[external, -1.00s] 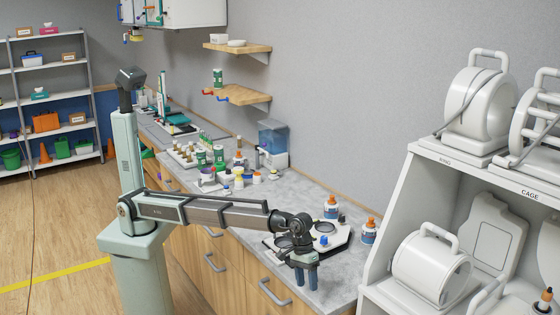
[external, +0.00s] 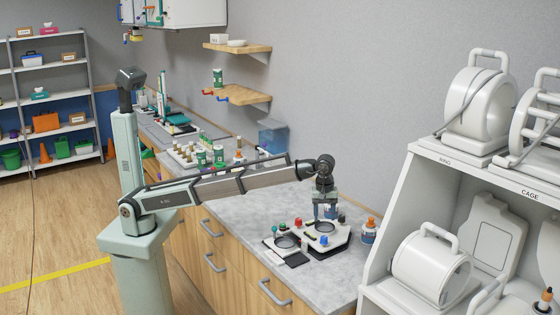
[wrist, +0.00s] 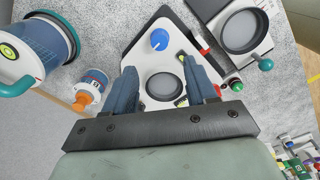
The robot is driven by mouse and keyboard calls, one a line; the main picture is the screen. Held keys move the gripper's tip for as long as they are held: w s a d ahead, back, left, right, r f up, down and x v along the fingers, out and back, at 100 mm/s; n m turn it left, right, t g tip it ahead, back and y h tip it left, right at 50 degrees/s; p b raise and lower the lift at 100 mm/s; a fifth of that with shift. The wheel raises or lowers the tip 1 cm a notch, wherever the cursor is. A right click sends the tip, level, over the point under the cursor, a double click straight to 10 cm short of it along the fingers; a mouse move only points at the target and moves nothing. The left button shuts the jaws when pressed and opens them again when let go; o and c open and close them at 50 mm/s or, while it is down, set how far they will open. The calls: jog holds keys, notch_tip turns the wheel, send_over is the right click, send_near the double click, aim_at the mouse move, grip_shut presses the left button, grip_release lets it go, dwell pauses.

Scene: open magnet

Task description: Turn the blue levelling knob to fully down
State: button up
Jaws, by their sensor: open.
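The blue levelling knob (external: 323,240) sits at the front corner of a white, black-edged platform (external: 340,236) with a round dark plate. In the wrist view the knob (wrist: 159,39) carries a pale mark on its top and stands near the platform's narrow corner, beyond my fingertips. My gripper (external: 325,213) is above the back part of the platform, fingers pointing down. In the wrist view my gripper (wrist: 158,66) is open, with the round plate showing between its blue fingers and nothing held. It is apart from the knob.
A red knob (external: 298,222) and a black knob (external: 342,218) are on the platform's other corners. A smaller device with a round plate (external: 286,243) stands beside it. An orange-capped bottle (external: 369,231) stands to the right.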

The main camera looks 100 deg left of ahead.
aim_at(324, 237)
jog(key=f, duration=1)
jog(key=shift+w, duration=0.2)
jog(key=shift+r, duration=0.1)
jog(key=shift+c, duration=0.2)
grip_shut()
